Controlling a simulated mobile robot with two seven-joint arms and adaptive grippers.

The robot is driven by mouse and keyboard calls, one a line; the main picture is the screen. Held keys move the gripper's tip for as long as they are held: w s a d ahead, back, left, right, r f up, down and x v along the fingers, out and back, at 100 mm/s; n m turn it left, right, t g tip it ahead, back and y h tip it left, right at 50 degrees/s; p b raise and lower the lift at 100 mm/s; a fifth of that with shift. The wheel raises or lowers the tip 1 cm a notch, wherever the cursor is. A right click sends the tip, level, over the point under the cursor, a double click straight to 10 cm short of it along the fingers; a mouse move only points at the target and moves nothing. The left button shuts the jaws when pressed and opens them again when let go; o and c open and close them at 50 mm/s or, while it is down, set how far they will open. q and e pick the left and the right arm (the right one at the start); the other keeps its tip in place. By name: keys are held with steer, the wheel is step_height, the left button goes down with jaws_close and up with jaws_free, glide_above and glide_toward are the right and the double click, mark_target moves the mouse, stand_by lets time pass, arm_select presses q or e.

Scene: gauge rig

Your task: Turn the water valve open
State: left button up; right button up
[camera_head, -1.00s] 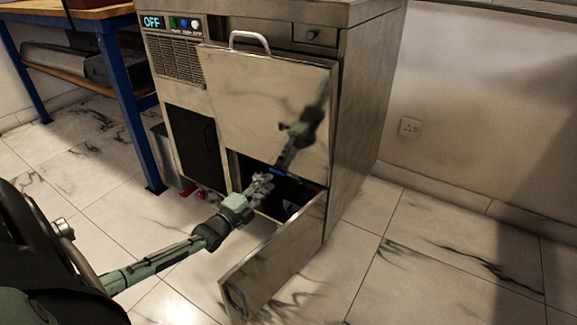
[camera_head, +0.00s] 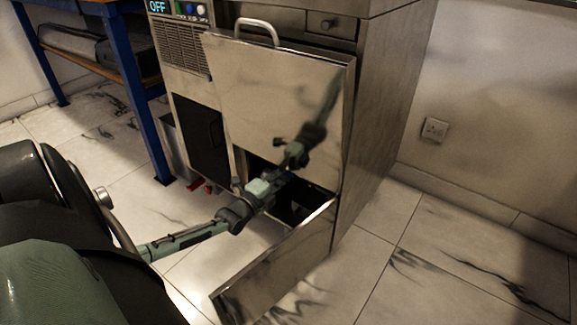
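My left gripper (camera_head: 268,184) reaches in from the left to the low opening at the front of the steel machine (camera_head: 385,120). A small blue part (camera_head: 288,176) shows at its fingertips; it may be the valve handle, but it is too small and dark to be sure. I cannot tell whether the fingers touch it or whether they are open or shut. The inside of the opening (camera_head: 289,209) is dark and partly hidden by the gripper. My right gripper is not in view.
The upper steel panel (camera_head: 265,100) has a handle (camera_head: 257,27) and mirrors my arm. A lower flap (camera_head: 280,262) hangs open below the opening. A blue-legged bench (camera_head: 139,90) stands at left. Small red parts (camera_head: 196,184) lie low beside the machine. The floor at right is clear.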

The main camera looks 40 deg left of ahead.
arm_select(q)
steer(key=shift+c, duration=0.4)
steer(key=shift+s, duration=0.1)
jaws_close()
steer(key=shift+n, duration=0.4)
steer(key=n+p, duration=0.1)
steer(key=n, duration=0.1)
steer(key=shift+r+n, duration=0.1)
steer(key=shift+n, duration=0.3)
steer(key=n+p, duration=0.1)
steer(key=n, duration=0.3)
steer(key=shift+p, duration=0.3)
steer(key=n, duration=0.5)
steer(key=shift+n+p, duration=0.35)
steer(key=shift+n, duration=2.35)
